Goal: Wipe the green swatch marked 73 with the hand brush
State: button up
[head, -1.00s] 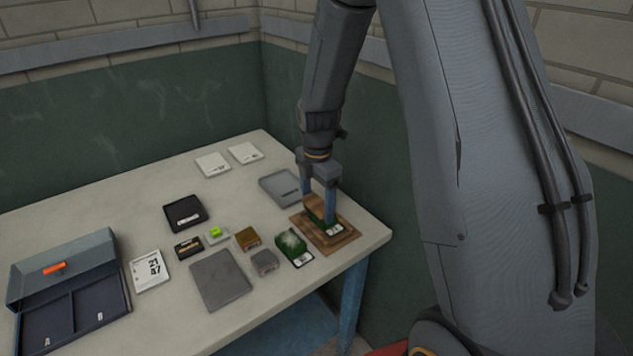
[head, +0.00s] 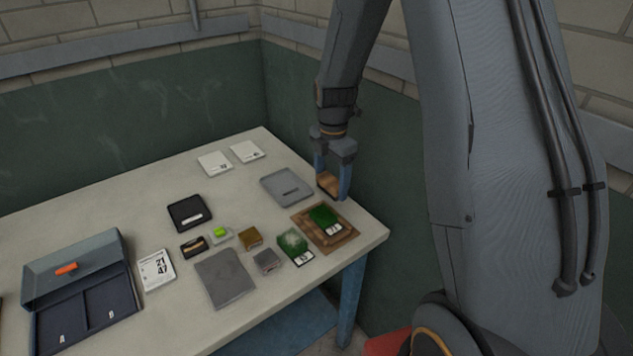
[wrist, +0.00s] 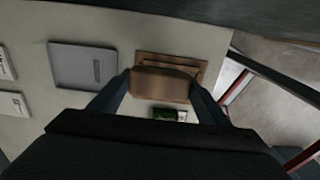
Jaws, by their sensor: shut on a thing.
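My gripper (head: 331,186) is shut on the hand brush (head: 328,182), a brown block, held above the far right edge of the table. In the wrist view the brush (wrist: 162,84) sits between the two fingers. A plain green swatch (head: 323,216) with a white number tag lies on a brown wooden board (head: 345,236). The brush is behind this swatch and apart from it. A second green swatch (head: 292,241) with a pale dusty patch and a tag lies left of the board. I cannot read either tag surely.
A grey tray (head: 287,186) lies behind the board. Small blocks, a black tray (head: 189,212), a grey plate (head: 225,278), a number card (head: 157,270) and an open grey box (head: 82,308) stand to the left. The back left of the table is clear.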

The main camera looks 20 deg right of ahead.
jog(key=shift+r+p, duration=0.65)
jog(key=shift+r, duration=0.5)
